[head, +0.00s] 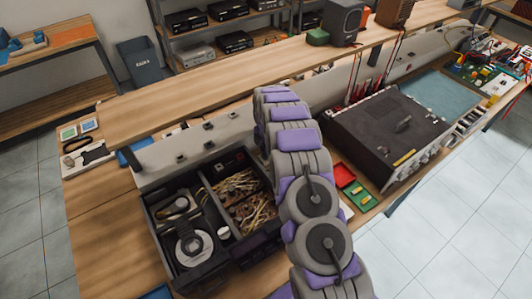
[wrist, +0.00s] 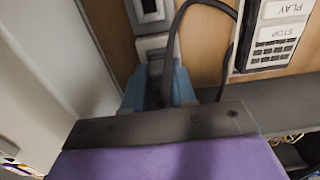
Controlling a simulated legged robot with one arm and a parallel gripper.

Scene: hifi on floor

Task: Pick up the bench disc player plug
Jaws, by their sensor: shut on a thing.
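In the wrist view, my gripper (wrist: 160,78) has its blue fingers closed around a dark plug (wrist: 155,92), mostly hidden between them. A dark cable (wrist: 171,40) rises beside the fingers and loops over to the right. A pale socket-like fitting (wrist: 150,12) is just beyond the fingertips; I cannot tell whether the plug touches it. In the head view, the open disc player (head: 166,262) sits on the bench left of my arm. My gripper is hidden there behind my arm.
A panel with PLAY and STOP buttons (wrist: 275,38) is at the upper right of the wrist view. A grey trunking rail (head: 200,143) runs along the bench. A large dark unit (head: 390,135) stands right of my arm, with small red and green trays (head: 350,185) between.

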